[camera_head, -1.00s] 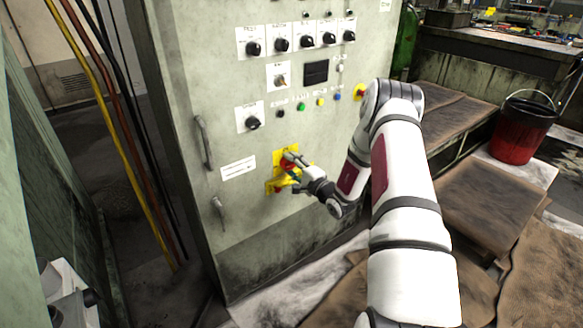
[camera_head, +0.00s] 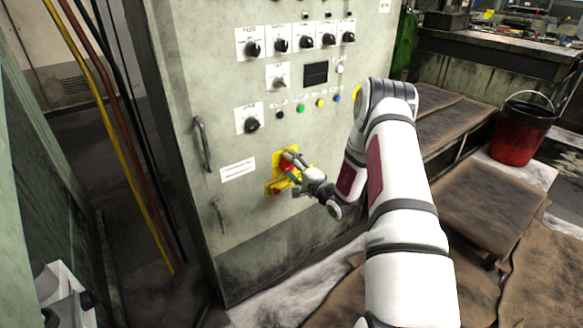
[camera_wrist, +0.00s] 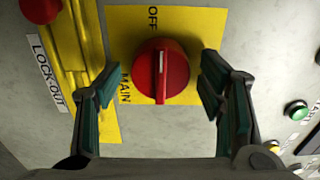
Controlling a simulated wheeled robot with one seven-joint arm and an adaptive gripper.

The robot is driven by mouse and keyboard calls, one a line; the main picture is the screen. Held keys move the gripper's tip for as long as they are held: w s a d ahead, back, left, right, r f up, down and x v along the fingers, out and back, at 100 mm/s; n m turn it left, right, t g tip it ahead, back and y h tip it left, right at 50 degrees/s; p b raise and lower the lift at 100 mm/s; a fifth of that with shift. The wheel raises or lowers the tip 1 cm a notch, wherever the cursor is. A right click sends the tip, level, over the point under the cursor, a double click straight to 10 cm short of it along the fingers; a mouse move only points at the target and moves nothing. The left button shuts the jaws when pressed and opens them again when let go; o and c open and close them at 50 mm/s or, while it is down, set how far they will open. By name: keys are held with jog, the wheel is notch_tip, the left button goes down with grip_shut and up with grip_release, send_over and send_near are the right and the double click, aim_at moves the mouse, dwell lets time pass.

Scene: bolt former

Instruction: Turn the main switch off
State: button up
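The main switch is a red round knob (camera_wrist: 162,72) on a yellow plate (camera_wrist: 205,25) marked OFF and MAIN. The white line on the knob points up in the wrist view, toward the word OFF. My gripper (camera_wrist: 157,85) is open, with one dark green-padded finger on each side of the knob. Gaps show between both fingers and the knob. In the head view my gripper (camera_head: 291,172) is at the yellow plate on the cabinet front and partly hides the red knob (camera_head: 286,165).
A yellow LOCK-OUT strip (camera_wrist: 85,60) with a red part (camera_wrist: 40,8) lies beside the switch. Black knobs, coloured buttons and a display (camera_head: 316,73) are higher on the cabinet. Door handles (camera_head: 202,143) protrude at left. A red bucket (camera_head: 517,130) stands far right.

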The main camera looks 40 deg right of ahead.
jog(key=s, duration=1.2)
jog(key=shift+d, duration=0.2)
dwell(0.4)
